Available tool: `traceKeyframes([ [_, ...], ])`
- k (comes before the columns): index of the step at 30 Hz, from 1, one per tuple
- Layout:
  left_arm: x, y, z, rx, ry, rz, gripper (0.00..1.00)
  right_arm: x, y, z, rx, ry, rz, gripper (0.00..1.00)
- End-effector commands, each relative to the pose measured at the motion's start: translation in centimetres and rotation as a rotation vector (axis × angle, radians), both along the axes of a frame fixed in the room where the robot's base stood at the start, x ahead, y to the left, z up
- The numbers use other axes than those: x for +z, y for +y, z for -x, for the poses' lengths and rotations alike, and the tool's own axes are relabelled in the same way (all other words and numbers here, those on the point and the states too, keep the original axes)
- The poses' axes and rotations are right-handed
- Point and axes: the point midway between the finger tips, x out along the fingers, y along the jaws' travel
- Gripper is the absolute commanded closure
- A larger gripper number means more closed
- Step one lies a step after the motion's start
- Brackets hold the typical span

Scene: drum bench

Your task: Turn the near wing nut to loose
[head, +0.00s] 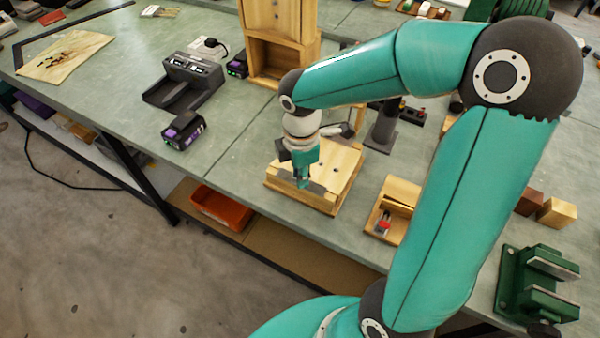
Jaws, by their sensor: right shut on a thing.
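My right arm reaches in from the right, and its gripper (303,182) points down at the near part of a square wooden board (335,192) on the bench. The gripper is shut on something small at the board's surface. The fingers hide what they hold, so I cannot make out the near wing nut or which way its wings point. A dark post (384,128) stands behind the board. My left gripper is not in view.
A wooden box (397,190) with small parts sits right of the board, and a green vise (538,285) lies farther right. A wooden cabinet (283,60) stands behind. A black charger (185,82) and a battery (183,131) are left, with clear bench between.

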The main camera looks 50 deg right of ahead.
Motion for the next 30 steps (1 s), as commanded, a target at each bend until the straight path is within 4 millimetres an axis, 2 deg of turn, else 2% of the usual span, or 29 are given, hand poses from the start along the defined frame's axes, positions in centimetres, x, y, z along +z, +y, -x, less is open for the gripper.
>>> traceKeyframes([
  [17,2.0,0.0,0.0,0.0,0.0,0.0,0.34,0.3,0.1,-0.1,0.545,-0.006,-0.002,1.0],
  [30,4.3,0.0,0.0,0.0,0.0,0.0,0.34,0.3,0.2,0.1,0.962,-0.001,-0.004,1.0],
])
